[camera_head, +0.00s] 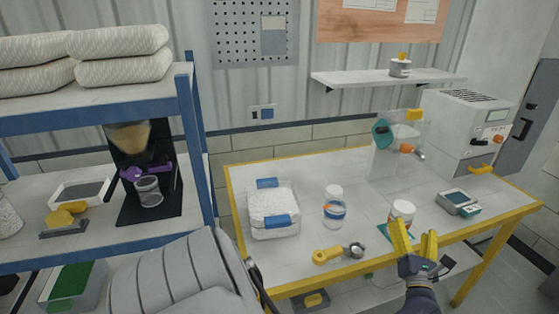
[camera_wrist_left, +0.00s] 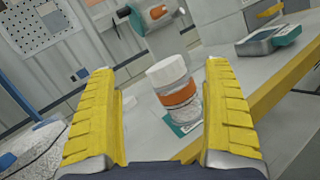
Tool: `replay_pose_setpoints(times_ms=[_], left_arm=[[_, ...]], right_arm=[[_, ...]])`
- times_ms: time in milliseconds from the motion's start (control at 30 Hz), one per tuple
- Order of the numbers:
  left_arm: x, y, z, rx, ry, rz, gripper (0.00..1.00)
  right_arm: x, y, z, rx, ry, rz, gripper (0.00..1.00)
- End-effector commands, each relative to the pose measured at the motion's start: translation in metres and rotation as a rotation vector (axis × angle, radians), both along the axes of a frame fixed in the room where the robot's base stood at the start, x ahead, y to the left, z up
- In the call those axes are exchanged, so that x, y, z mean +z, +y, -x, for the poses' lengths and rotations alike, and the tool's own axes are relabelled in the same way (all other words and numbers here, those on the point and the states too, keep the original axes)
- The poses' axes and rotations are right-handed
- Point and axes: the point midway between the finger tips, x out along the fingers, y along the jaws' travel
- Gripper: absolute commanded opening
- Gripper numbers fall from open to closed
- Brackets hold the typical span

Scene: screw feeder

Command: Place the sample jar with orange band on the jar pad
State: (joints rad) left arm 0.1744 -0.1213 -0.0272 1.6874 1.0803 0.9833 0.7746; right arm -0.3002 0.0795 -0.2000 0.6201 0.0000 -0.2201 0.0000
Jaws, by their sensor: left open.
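The sample jar with an orange band (camera_wrist_left: 180,93) has a white lid and stands on the teal jar pad (camera_wrist_left: 172,125), and part of the pad is hidden behind it. In the head view the jar (camera_head: 403,209) is near the front edge of the bench, with a corner of the pad (camera_head: 384,231) showing at its left. My left gripper (camera_head: 415,241) is open, its yellow fingers just in front of the jar. In the left wrist view the jar shows between the open fingers (camera_wrist_left: 162,110), with gaps on both sides. My right gripper is not in view.
A white container with blue clips (camera_head: 273,211) is farther left. A small grey-teal device (camera_head: 458,202) lies to the right.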

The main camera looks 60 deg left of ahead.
Motion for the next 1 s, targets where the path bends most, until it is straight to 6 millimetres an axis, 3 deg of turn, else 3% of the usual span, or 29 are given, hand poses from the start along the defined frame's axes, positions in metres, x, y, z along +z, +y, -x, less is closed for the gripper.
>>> replay_pose_setpoints(times_ms=[100,200,300,400,567,767,867,1000], left_arm=[[0.026,-0.024,0.014,-0.029,0.111,-0.317,0.84],[0.036,-0.047,0.022,-0.040,0.201,-0.554,0.84],[0.034,-0.071,0.028,-0.048,0.294,-0.772,0.84],[0.016,-0.095,0.031,-0.062,0.403,-0.985,0.84],[-0.048,-0.125,0.028,-0.119,0.583,-1.250,0.84],[-0.152,-0.147,0.032,-0.233,0.784,-1.470,0.84],[-0.222,-0.155,0.045,-0.322,0.901,-1.594,0.84],[-0.333,-0.165,0.085,-0.485,1.072,-1.799,0.84]], right_arm=[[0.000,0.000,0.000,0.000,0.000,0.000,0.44],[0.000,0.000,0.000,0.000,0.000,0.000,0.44],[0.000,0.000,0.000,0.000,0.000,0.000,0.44],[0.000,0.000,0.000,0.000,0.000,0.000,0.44],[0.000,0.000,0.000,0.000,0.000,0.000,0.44],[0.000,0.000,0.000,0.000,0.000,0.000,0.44],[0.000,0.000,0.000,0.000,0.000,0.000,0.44],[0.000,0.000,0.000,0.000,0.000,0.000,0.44]])
